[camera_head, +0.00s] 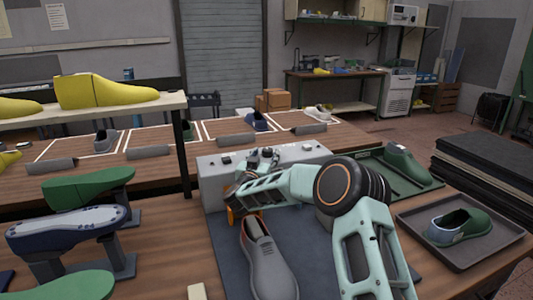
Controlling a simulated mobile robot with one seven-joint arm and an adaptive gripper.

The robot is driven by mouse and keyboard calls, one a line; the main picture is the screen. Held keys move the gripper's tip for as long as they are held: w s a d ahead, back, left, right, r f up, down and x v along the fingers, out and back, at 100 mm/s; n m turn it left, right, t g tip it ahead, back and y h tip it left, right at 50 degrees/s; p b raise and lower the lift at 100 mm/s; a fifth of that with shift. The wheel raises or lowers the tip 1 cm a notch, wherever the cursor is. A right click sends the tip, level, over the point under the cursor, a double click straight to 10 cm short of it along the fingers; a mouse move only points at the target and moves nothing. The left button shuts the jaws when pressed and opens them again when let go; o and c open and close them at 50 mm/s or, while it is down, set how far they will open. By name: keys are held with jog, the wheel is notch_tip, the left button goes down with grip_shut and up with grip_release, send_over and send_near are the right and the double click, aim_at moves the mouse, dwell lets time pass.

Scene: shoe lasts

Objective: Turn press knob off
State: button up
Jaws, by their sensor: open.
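The press appears to be the grey box (212,182) at the back of the work table, with small dark controls on its top. One dark control (225,159) sits at its left top, and others are in the middle. I cannot tell which of them is the knob; part of the box's front is hidden behind my arm. My gripper (243,214) is in front of the box's front face, left of its middle, pointing down and open. Small orange parts show beside it. Whether it touches the box cannot be told.
A grey shoe (268,262) lies on a dark mat (228,262) below my gripper. Green (88,187) and blue (66,222) lasts stand at left. A tray (436,252) with a green shoe (463,228) and a stack of dark sheets (490,165) are at right.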

jog(key=shift+w+d, duration=0.2)
jog(key=shift+w, duration=0.55)
jog(key=c, duration=1.1)
